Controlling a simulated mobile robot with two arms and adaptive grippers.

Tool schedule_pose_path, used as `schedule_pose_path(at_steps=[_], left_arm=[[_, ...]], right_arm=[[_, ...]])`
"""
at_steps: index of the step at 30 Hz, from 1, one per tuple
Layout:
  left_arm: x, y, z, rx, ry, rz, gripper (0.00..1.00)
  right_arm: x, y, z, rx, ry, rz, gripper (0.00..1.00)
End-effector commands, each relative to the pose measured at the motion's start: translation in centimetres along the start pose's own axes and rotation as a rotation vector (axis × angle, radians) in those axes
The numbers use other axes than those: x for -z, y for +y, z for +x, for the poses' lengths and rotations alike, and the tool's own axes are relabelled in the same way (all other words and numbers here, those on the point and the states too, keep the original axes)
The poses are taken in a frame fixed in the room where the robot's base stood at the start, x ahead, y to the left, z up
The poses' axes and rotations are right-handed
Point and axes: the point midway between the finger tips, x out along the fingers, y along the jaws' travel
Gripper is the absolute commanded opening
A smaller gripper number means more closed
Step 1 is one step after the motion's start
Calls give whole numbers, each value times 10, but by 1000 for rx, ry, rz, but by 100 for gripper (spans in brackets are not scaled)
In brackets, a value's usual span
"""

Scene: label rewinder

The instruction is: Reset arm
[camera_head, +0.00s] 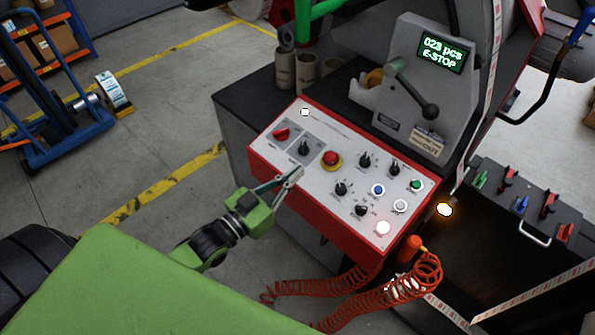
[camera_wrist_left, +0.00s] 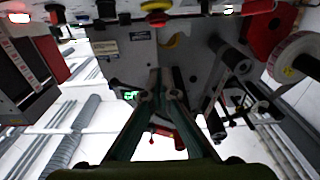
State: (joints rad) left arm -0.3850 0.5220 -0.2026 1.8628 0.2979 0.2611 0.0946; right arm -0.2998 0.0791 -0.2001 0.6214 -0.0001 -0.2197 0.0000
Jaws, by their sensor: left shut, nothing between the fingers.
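The grey counter unit (camera_head: 418,90) stands at the back of the machine. Its green display (camera_head: 442,54) reads "023 pcs E-STOP". A grey lever arm (camera_head: 412,88) with a black knob (camera_head: 430,111) slants down to the right across its front. My left gripper (camera_head: 298,171) is shut and empty over the front left edge of the red-framed control panel (camera_head: 330,201), left of and apart from the lever. In the left wrist view its fingers (camera_wrist_left: 163,95) come together with nothing between them. The display (camera_wrist_left: 131,95) shows small and upside down there. My right gripper is not in view.
The panel carries a red emergency-stop button (camera_head: 331,158), a red switch (camera_head: 281,134), several black knobs and lit buttons. Cardboard cores (camera_head: 286,68) stand behind it. A coiled red hose (camera_head: 400,285) hangs in front. A toggle-clamp box (camera_head: 530,200) is at right.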

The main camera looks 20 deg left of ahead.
Motion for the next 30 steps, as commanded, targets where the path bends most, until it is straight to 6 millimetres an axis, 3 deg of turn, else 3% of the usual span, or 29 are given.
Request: schedule_pose_path(at_steps=[12, 16, 20, 23, 26, 30], left_arm=[[0, 0, 0, 1, -1, 1, 0], [-24, -6, -2, 20, -47, 4, 0], [-91, -22, -15, 74, -183, 9, 0], [-163, -32, -39, 122, -336, 9, 0], [-233, -34, -72, 160, -495, 7, 0], [-323, -24, -131, 194, -721, -4, 0]], right_arm=[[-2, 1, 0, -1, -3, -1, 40], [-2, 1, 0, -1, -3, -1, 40], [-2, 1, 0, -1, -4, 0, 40], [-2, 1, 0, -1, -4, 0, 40], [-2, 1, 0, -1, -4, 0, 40], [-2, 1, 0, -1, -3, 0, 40]])
